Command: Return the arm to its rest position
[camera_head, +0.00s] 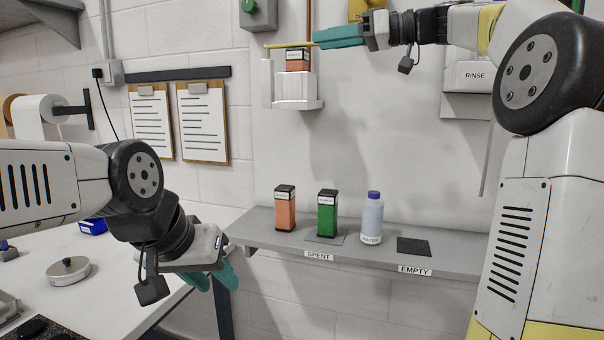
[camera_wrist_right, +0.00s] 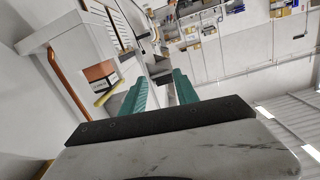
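In the head view my right gripper (camera_head: 316,38) reaches in from the upper right, its teal fingers pointing left beside a white wall holder (camera_head: 296,90). In the right wrist view (camera_wrist_right: 155,80) its two fingers stand apart with nothing between them. A thin yellow bar (camera_head: 288,45) lies across the top of the holder near the fingertips; I cannot tell in the head view whether they touch. An orange carton with a black top (camera_head: 297,62) sits in the holder. My left gripper (camera_head: 214,285) hangs at lower left beside the table's edge, teal fingers downward, apparently apart and empty.
A grey shelf (camera_head: 262,238) holds an orange carton (camera_head: 285,212), a green carton (camera_head: 327,218), a white-blue bottle (camera_head: 372,222) and a dark square pad (camera_head: 414,246). A white table (camera_head: 110,290) stands at left. A RINSE dispenser (camera_head: 468,75) is behind my right arm.

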